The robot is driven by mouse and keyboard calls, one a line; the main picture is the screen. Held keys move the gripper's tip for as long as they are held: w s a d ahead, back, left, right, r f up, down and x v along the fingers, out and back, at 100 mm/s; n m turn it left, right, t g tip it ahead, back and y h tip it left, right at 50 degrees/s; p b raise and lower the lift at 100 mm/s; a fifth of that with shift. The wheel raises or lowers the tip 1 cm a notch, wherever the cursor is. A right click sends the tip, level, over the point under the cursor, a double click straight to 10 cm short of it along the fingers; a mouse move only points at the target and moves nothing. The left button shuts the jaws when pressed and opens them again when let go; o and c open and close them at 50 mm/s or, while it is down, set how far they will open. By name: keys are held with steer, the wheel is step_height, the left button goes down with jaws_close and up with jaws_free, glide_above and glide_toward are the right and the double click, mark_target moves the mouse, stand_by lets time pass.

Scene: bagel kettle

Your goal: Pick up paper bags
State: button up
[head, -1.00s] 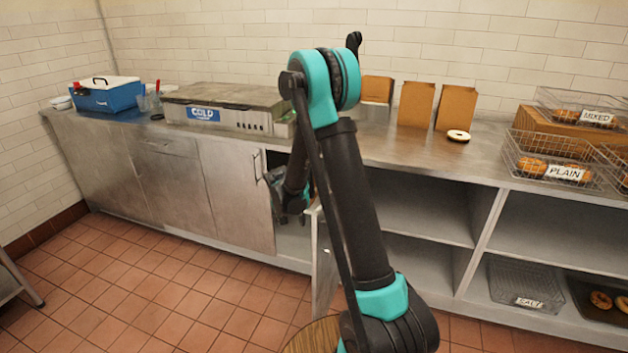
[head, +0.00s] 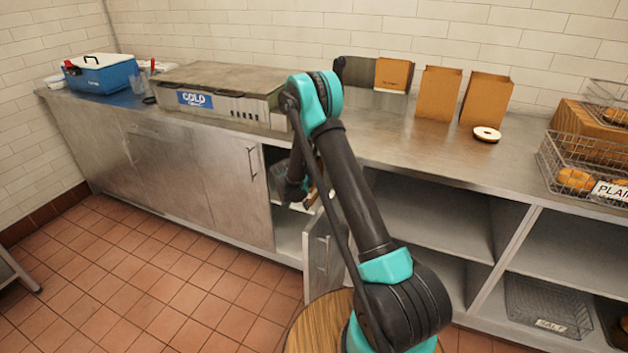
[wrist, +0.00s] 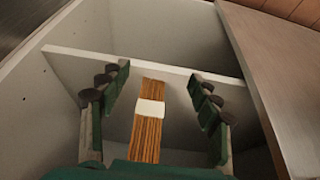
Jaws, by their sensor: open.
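In the wrist view, a banded stack of folded brown paper bags (wrist: 148,130) with a white band stands inside a pale cabinet compartment. My gripper (wrist: 163,88) is open, with one finger on each side of the stack and a gap on both sides. In the head view, my arm reaches into the open cabinet under the counter and hides most of that opening. A small brown patch (head: 311,194) shows beside the arm there, too small to identify. Three open brown paper bags (head: 393,74) (head: 438,95) (head: 486,98) stand upright on the counter at the back.
The open cabinet door (head: 321,250) stands close beside my arm. A pale panel edge (wrist: 140,60) crosses beyond the fingers.

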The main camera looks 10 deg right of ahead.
steer(key=w+d, duration=0.1)
steer(key=w, duration=0.1)
steer(key=w+d, duration=0.3)
steer(key=w, duration=0.2)
steer(key=shift+d+f, duration=0.15)
steer(key=shift+d, duration=0.05)
steer(key=shift+w+f, duration=0.1)
steer(key=shift+f, duration=0.25)
steer(key=shift+f, duration=0.25)
stand_by(0.3)
jaws_close()
